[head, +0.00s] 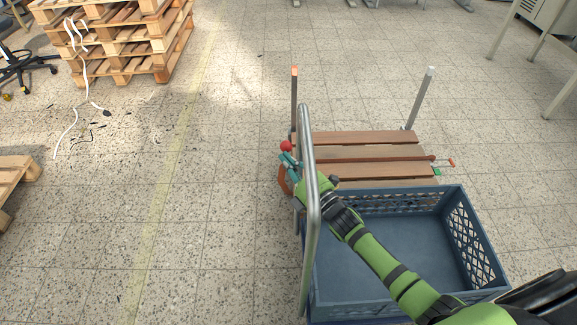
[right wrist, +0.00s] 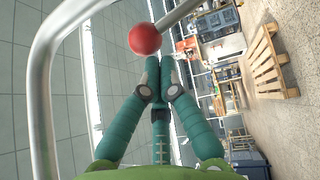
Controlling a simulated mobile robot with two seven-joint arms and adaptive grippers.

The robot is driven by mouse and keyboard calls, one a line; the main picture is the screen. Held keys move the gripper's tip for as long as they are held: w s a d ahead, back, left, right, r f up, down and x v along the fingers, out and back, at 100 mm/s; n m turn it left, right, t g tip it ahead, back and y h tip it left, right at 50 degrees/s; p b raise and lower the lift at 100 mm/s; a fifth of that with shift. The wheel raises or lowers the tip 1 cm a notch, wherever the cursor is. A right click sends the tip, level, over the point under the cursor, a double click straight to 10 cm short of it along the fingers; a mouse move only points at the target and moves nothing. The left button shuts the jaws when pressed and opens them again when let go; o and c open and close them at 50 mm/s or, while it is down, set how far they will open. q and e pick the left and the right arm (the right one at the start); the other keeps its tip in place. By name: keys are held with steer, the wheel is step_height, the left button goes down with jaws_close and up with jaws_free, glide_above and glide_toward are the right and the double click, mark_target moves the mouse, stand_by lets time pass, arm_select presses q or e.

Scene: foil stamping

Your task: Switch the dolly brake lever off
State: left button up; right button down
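The dolly has a slatted wooden deck (head: 375,153) and a tall metal tube handle (head: 311,215) on its left side. A lever with a red ball knob (head: 286,146) is left of the handle. In the right wrist view the red knob (right wrist: 145,38) sits on a metal rod, just beyond my fingertips. My right gripper (head: 288,161) is right below the knob. Its teal fingers (right wrist: 163,62) come together at the tips, with nothing visible between them. I cannot tell whether they touch the knob or rod. My left gripper is not in view.
A blue crate (head: 470,236) sits at the dolly's near end, under my right arm. Posts (head: 420,98) stand at the deck's far corners. A small red handle (head: 447,162) with a green part is at the right edge.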

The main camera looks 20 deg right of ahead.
mark_target(290, 145)
steer(key=shift+w+d+r+m+g+h+p, duration=0.15)
steer(key=shift+w+r+m+g+p, duration=0.1)
steer(key=shift+w+r+p, duration=0.2)
steer(key=shift+w+d+r+m+g+h+p, duration=0.15)
steer(key=shift+w+r+m+g+p, duration=0.15)
steer(key=shift+w+p, duration=0.25)
steer(key=shift+w+d+r, duration=0.1)
steer(key=shift+w+r, duration=0.05)
steer(key=shift+w, duration=0.2)
steer(key=shift+w+d+r+b, duration=0.1)
steer(key=shift+w+b, duration=0.05)
steer(key=shift+w, duration=0.25)
steer(key=shift+w+d+r+b, duration=0.1)
steer(key=shift+w+b, duration=0.05)
steer(key=shift+w, duration=0.2)
steer(key=shift+w+d+r+b, duration=0.1)
steer(key=shift+w+d+b, duration=0.1)
steer(key=shift+w, duration=0.25)
steer(key=shift+w+d+b, duration=0.1)
steer(key=shift+w+b, duration=0.05)
steer(key=shift+w, duration=0.3)
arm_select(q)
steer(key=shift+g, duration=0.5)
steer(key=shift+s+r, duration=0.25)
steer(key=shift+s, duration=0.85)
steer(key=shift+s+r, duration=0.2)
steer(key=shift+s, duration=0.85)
arm_select(e)
steer(key=shift+w, duration=0.1)
